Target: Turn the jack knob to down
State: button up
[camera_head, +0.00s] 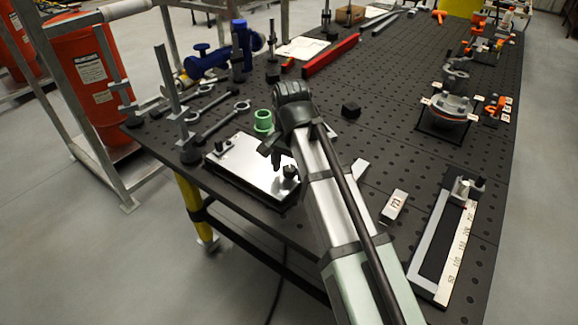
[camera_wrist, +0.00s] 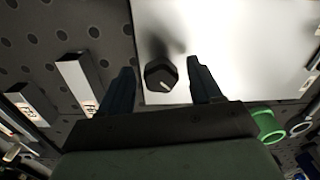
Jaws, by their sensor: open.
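The dark knob (camera_head: 290,172) stands near the right corner of a bright metal plate (camera_head: 238,160) on the black table. In the wrist view the knob (camera_wrist: 160,74) is dark and round-edged, with a short pale pointer line slanting across its top. My gripper (camera_head: 279,156) is above the plate, beside the knob in the head view. In the wrist view my gripper (camera_wrist: 160,72) is open, with one finger on each side of the knob and visible gaps. Contact is not seen. No readable position marks show around the knob.
A green ring (camera_head: 263,121) stands behind the plate. Small labelled blocks (camera_head: 394,206) and a ruled fixture (camera_head: 443,236) lie to the right. The perforated table (camera_head: 385,130) is mostly clear between them.

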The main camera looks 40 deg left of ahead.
jog(key=shift+c, duration=0.5)
jog(key=c, duration=0.9)
jog(key=shift+c, duration=0.2)
